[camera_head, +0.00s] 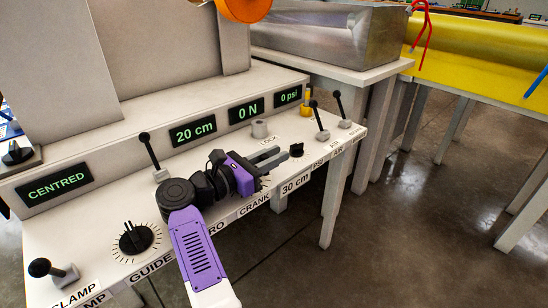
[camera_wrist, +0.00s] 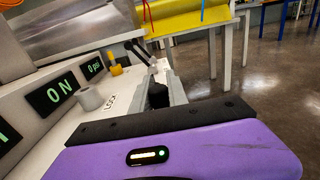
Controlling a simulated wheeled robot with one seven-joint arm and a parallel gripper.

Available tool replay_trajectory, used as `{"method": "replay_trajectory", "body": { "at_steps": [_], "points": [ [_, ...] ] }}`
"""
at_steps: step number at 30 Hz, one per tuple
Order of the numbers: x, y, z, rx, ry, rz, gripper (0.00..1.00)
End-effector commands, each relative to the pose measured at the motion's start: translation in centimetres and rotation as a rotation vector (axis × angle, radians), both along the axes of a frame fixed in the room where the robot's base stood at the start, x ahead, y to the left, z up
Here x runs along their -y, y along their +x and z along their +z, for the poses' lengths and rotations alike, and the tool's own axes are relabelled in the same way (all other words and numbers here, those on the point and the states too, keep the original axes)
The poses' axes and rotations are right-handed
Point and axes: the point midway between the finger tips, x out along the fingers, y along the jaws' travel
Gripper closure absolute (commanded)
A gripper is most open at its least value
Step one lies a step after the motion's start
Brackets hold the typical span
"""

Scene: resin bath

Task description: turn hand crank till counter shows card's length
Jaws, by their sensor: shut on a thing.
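The counter (camera_head: 193,132) on the console reads 20 cm in the head view. The card (camera_head: 295,185) on the console's front edge reads 30 cm, to the right of the CRANK label (camera_head: 255,204). My purple gripper (camera_head: 282,157) reaches low over the console top, above that label. The hand crank's black knob (camera_head: 296,150) shows at its fingertips. In the wrist view the knob (camera_wrist: 158,95) stands between the grey fingers, and the gripper is shut on it. The crank's arm and base are mostly hidden by my gripper.
Other displays read CENTRED (camera_head: 55,187), 0 N (camera_head: 246,112) and 0 psi (camera_head: 288,96). A black dial (camera_head: 135,238) and a lever (camera_head: 150,152) stand left of my gripper; two levers (camera_head: 321,122) stand right. A grey cylinder (camera_head: 260,128) is behind it.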

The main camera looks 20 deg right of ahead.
Motion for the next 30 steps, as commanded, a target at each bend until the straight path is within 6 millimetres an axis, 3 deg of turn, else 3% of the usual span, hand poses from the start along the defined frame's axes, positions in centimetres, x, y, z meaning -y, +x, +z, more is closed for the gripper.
{"method": "replay_trajectory", "body": {
  "at_steps": [5, 6, 9, 20, 25, 30],
  "points": [
    [0.2, 0.0, 0.0, 0.0, 0.0, -0.003, 1.0],
    [0.2, 0.0, 0.0, 0.0, 0.0, -0.003, 0.77],
    [0.1, 0.0, 0.0, 0.0, 0.0, -0.002, 0.59],
    [0.0, 0.0, 0.3, 0.001, 0.0, 0.0, 0.59],
    [0.0, 0.0, 2.4, 0.002, 0.001, 0.001, 0.59],
    [0.0, 0.0, 6.2, 0.005, 0.002, 0.001, 0.59]
  ]
}}
